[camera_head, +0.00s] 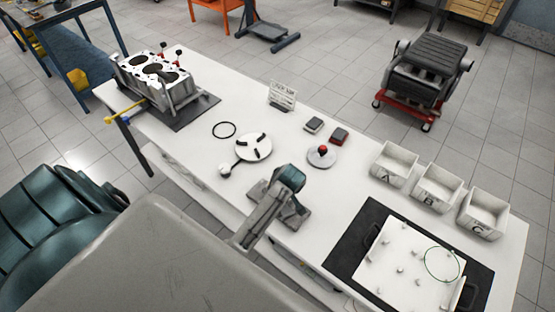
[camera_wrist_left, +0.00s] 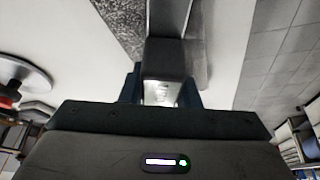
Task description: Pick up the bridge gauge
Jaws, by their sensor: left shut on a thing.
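My left gripper (camera_head: 290,205) reaches down to the near edge of the white workbench, above a small grey speckled plate. In the left wrist view its fingers (camera_wrist_left: 160,92) are closed around the bridge gauge (camera_wrist_left: 166,58), a grey bar-shaped piece with a bright metallic part between the fingers. The gauge runs away from the fingers over the speckled plate (camera_wrist_left: 122,22). In the head view the gripper hides most of the gauge. I cannot tell whether it touches the plate. My right gripper is in neither view.
Bins A (camera_head: 387,180), B and C line the back right. A white tray (camera_head: 392,270) lies on a dark mat. An engine block (camera_head: 150,75) stands far left.

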